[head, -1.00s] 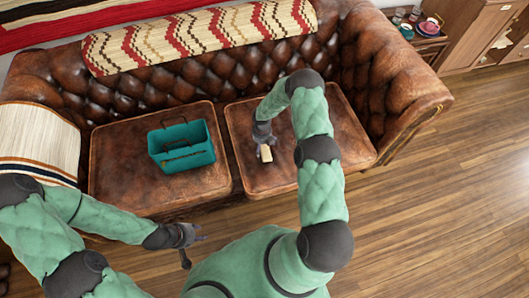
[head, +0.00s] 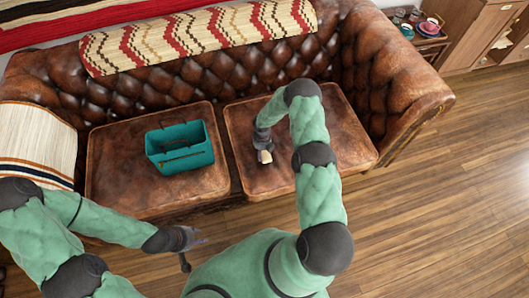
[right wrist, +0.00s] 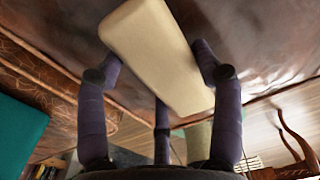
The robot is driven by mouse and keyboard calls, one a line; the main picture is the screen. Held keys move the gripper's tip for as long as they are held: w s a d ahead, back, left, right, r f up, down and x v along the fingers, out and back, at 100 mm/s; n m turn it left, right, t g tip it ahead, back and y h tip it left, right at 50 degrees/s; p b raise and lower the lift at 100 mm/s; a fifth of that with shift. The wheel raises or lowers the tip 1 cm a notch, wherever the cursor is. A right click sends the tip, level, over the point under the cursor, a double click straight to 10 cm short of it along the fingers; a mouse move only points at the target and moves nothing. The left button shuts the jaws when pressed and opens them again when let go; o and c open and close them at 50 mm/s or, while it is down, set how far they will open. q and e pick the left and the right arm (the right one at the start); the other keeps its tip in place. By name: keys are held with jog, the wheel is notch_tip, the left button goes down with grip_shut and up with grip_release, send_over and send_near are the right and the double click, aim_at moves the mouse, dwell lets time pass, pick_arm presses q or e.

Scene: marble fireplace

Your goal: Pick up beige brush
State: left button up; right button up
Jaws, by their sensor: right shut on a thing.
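The beige brush (right wrist: 160,50) fills the top middle of the right wrist view as a pale block between my right gripper's purple fingers (right wrist: 160,75). My right gripper (head: 264,150) is shut on it over the right seat cushion. In the head view the brush (head: 265,157) shows as a small pale block at the fingertips. I cannot tell whether it still touches the cushion. My left gripper (head: 192,238) is empty, in front of the sofa; its finger opening is too small to judge.
A teal basket (head: 168,163) with dark handles stands on the left seat cushion (head: 115,190). The right cushion (head: 345,140) is otherwise clear. A patterned throw lies on the sofa back (head: 220,75). A side table (head: 428,38) with small items stands at the far right.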

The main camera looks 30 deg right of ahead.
jog(key=shift+r+p, duration=0.3)
jog(key=shift+r, duration=0.15)
notch_tip(320, 180, up, 3)
jog(key=shift+f+p, duration=0.1)
jog(key=shift+p, duration=0.65)
jog(key=s+a+r, duration=0.1)
jog(key=s+a+r+p, duration=0.1)
jog(key=r, duration=0.1)
jog(key=s+a+r+p, duration=0.1)
jog(key=r, duration=0.1)
jog(key=shift+s+r, duration=0.15)
jog(key=shift+s, duration=0.05)
jog(key=shift+s+a+r+p, duration=0.15)
jog(key=shift+s+a+r, duration=0.5)
jog(key=shift+s+a, duration=0.5)
jog(key=shift+s+a+r+p, duration=0.15)
jog(key=shift+s+a+r, duration=0.65)
jog(key=shift+s, duration=0.45)
jog(key=shift+s+a+r+p, duration=0.15)
jog(key=shift+s+a+r, duration=0.4)
jog(key=shift+s+a, duration=0.65)
jog(key=shift+o, duration=1.2)
jog(key=shift+c, duration=0.3)
